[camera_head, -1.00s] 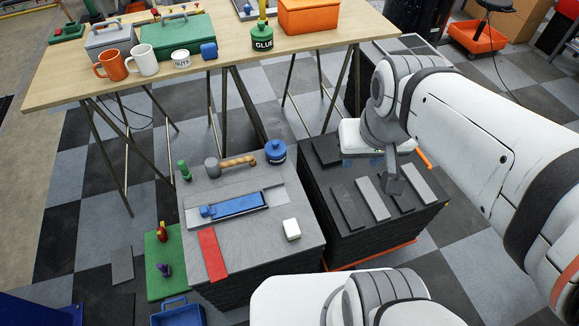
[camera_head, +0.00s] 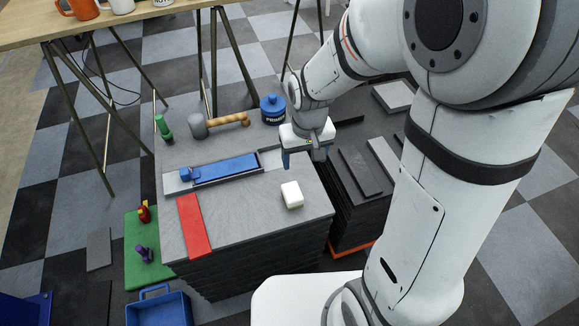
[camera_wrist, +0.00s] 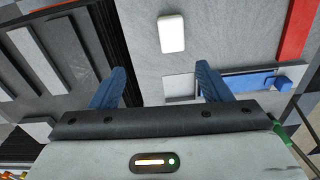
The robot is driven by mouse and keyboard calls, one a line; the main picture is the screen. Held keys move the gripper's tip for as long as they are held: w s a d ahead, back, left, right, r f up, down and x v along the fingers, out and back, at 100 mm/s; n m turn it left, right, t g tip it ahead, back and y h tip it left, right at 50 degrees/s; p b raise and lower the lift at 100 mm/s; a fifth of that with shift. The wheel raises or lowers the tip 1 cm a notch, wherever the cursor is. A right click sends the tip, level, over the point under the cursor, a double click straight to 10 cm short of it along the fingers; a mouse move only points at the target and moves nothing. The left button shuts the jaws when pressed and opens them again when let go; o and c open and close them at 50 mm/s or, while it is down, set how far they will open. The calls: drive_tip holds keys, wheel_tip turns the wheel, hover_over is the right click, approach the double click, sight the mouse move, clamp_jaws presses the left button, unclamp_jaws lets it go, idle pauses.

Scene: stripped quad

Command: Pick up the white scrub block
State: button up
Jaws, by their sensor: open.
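The white scrub block (camera_head: 292,194) lies on the grey slab top near its front right edge. In the wrist view the white scrub block (camera_wrist: 172,32) is ahead of the fingertips, above the gap between them. My gripper (camera_head: 300,160) is above the slab stack, just behind the block in the head view. In the wrist view my gripper (camera_wrist: 160,80) has its two blue fingers spread apart with nothing between them. The block is apart from the fingers.
On the same slab top are a red strip (camera_head: 194,226), a blue tool (camera_head: 225,169) in a pale recess, a mallet (camera_head: 220,123), a green bottle (camera_head: 162,127) and a blue primer pot (camera_head: 273,108). A darker stack (camera_head: 372,165) with loose strips stands to the right.

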drive_tip(key=b, duration=0.4)
approach(292, 191)
drive_tip(key=shift+n+g, duration=0.3)
wheel_tip(292, 191, down, 5)
drive_tip(key=shift+w+a+f, duration=0.1)
drive_tip(key=shift+f, duration=0.15)
wheel_tip(292, 191, down, 6)
drive_tip(key=shift+w+r+b, duration=0.1)
drive_tip(key=shift+w+b, duration=0.05)
drive_tip(key=shift+b, duration=1.05)
drive_tip(key=shift+c, duration=0.3)
drive_tip(key=shift+r, duration=0.1)
drive_tip(key=c, duration=1.1)
